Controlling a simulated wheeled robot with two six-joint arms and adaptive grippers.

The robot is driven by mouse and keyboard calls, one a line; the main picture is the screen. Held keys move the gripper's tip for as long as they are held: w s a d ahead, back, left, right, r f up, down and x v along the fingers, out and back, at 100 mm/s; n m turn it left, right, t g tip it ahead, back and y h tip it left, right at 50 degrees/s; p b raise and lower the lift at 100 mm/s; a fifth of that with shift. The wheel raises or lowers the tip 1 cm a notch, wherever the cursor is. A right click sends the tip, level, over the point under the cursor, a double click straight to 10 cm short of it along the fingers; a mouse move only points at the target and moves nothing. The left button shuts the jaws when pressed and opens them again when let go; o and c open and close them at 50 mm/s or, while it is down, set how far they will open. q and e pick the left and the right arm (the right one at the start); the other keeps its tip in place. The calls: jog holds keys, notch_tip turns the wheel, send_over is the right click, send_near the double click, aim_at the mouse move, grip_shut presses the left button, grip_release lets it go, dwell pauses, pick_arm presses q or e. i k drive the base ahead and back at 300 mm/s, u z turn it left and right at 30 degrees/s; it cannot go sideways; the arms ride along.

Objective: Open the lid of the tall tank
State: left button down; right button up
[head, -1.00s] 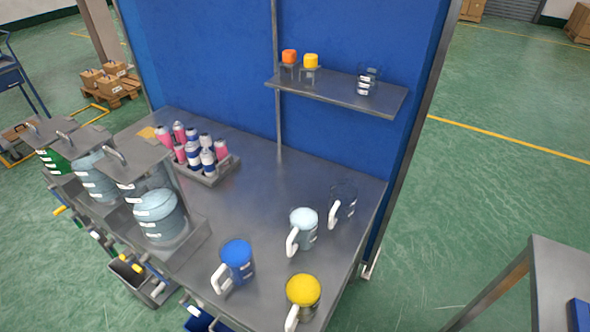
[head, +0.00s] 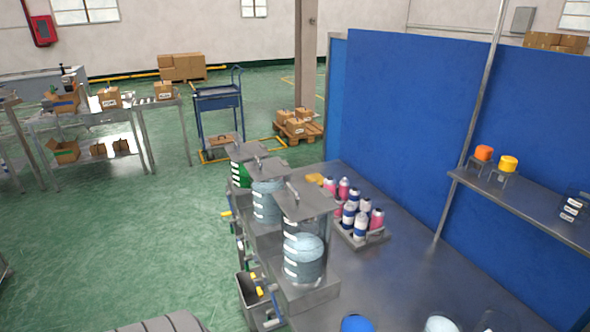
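Three clear tanks stand in a row on the left edge of the workbench. The nearest tank (head: 304,258) looks the tallest and is partly filled with light blue liquid. Its flat grey square lid (head: 312,204) lies level on top, shut, with a bar handle (head: 292,191). Behind it is a light blue tank (head: 267,205) with its own grey lid (head: 264,169). The farthest tank (head: 240,173) is green, also under a grey lid (head: 243,150). Neither of my grippers is in view.
A tray (head: 375,238) of pink and blue-white bottles sits right of the tanks. A grey bin (head: 253,297) hangs below them. Tops of a blue jug (head: 357,324) and a pale jug (head: 440,325) show at the bottom edge. Green floor (head: 150,250) is clear on the left.

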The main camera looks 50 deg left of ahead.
aim_at(305, 192)
jog(key=z, duration=0.95)
jog(key=k, duration=0.55)
jog(key=u, duration=1.1)
